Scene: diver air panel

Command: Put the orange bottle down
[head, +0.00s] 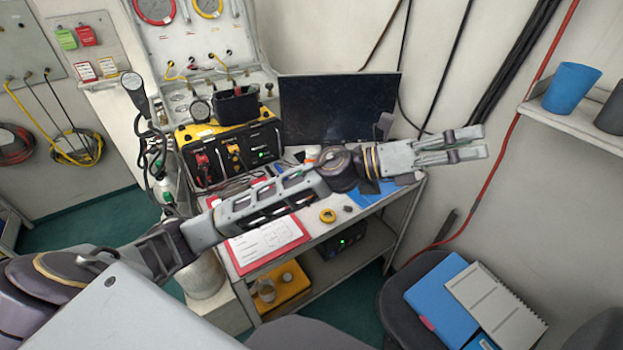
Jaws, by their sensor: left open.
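My left arm reaches across the picture from the lower left, over the table. My left gripper (481,142) is at the right, in front of the bare wall and past the table's right end. Its fingers are apart and no bottle shows between them. A small white and orange object (312,154) stands behind my left forearm, near the monitor. It may be the orange bottle, but my arm hides most of it. No other orange bottle shows clearly. My right gripper is out of view.
A monitor (339,107) stands at the back of the table. A yellow and black unit (232,150) is left of it. A red clipboard (265,241) and a yellow tape roll (327,215) lie in front. A shelf (566,118) holds a blue cup (571,88).

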